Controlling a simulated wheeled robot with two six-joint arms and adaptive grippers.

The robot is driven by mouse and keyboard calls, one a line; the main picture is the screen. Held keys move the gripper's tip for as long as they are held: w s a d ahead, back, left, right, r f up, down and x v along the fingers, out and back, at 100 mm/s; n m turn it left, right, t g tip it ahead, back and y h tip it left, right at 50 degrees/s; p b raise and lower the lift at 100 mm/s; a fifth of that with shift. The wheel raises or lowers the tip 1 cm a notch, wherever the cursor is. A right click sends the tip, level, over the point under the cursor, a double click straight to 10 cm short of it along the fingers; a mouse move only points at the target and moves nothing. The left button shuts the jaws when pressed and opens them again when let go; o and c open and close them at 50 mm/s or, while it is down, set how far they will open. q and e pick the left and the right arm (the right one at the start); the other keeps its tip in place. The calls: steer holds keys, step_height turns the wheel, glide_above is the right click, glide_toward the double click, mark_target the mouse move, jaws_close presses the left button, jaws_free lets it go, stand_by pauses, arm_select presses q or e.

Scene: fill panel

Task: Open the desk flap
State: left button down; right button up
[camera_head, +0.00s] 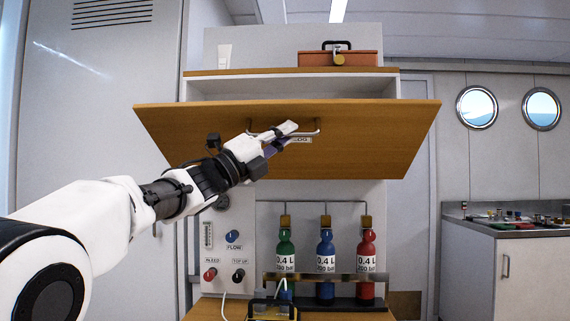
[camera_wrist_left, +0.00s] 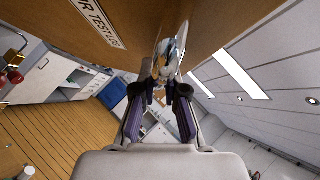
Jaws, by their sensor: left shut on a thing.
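The desk flap (camera_head: 350,145) is a wide wooden board on the cabinet. It leans outward at its upper edge, and a white interior (camera_head: 300,87) shows above it. A metal handle (camera_head: 317,128) sits on its outer face near the upper edge, above a white label. My left gripper (camera_head: 286,133) is shut on the handle, partly covering it and the label. In the left wrist view, my left gripper (camera_wrist_left: 163,88) closes around the handle (camera_wrist_left: 165,62) beside the flap (camera_wrist_left: 180,18) and its label (camera_wrist_left: 97,22). My right gripper is not in view.
Green (camera_head: 286,250), blue (camera_head: 325,250) and red (camera_head: 366,250) bottles stand below the flap, beside a knob panel (camera_head: 222,240). A side counter (camera_head: 500,230) stands at right.

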arm_select(q)
step_height(320, 180, down, 9)
steer(key=s+m+g+h+b, duration=0.1)
steer(key=m+g+h+b, duration=0.1)
steer(key=b, duration=0.7)
steer(key=shift+s+m+h, duration=0.3)
steer(key=shift+m+h, duration=0.2)
steer(key=shift+m, duration=0.7)
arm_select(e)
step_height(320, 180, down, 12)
arm_select(q)
steer(key=c, duration=1.2)
jaws_free()
steer(key=shift+d, duration=0.1)
